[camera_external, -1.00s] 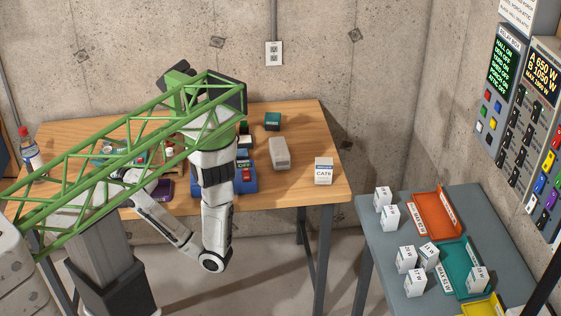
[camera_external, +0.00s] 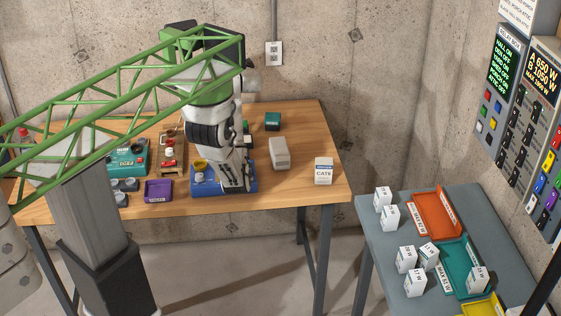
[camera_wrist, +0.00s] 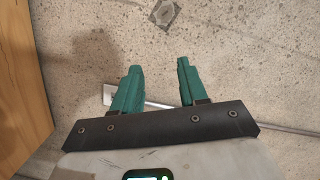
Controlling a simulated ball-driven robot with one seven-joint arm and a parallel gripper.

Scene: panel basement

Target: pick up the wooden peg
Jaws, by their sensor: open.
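I cannot make out a wooden peg for certain in either view. A brown wooden board (camera_external: 171,162) with small parts on it lies on the table, left of my arm, but its details are too small to tell. My gripper (camera_wrist: 158,68) shows in the wrist view with two green fingers apart and nothing between them. It faces the concrete wall, with the table edge at the left of that view. In the external view my arm is over the table, and I cannot tell its fingertips there.
The wooden table (camera_external: 306,184) also holds a blue box (camera_external: 205,186), a purple tray (camera_external: 158,191), a teal case (camera_external: 127,158), a grey block (camera_external: 279,153) and a white CAT6 box (camera_external: 324,171). A grey side table (camera_external: 380,238) carries trays and small white boxes.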

